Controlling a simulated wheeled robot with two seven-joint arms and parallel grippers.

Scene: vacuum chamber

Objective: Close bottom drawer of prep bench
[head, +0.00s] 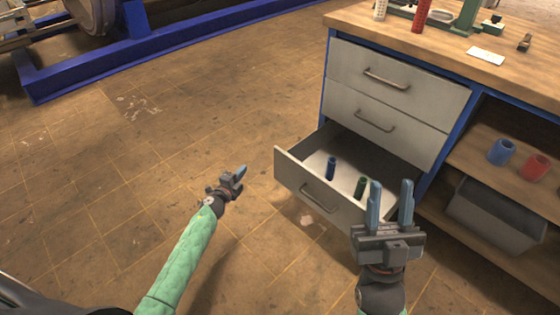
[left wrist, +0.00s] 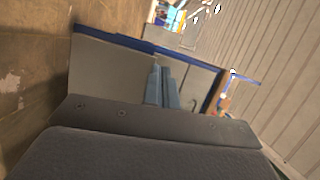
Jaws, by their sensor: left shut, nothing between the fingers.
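The prep bench (head: 455,120) stands at the right with a wooden top and grey drawers. Its bottom drawer (head: 290,172) is pulled out, with a handle (head: 320,198) on its front; a blue cylinder (head: 331,167) and a green cylinder (head: 361,187) stand inside. The upper two drawers are shut. My left gripper (head: 238,174) is shut and empty, left of the drawer front and apart from it. In the left wrist view its fingers (left wrist: 165,88) show close together. My right gripper (head: 391,190) is open and empty, in front of the drawer's right part, hiding some of it.
An open shelf right of the drawers holds a blue cup (head: 501,151), a red cup (head: 535,167) and a grey bin (head: 495,220). A red bottle (head: 421,14) and other items stand on the top. A blue frame (head: 150,62) lies at the back left. The floor left of the drawer is clear.

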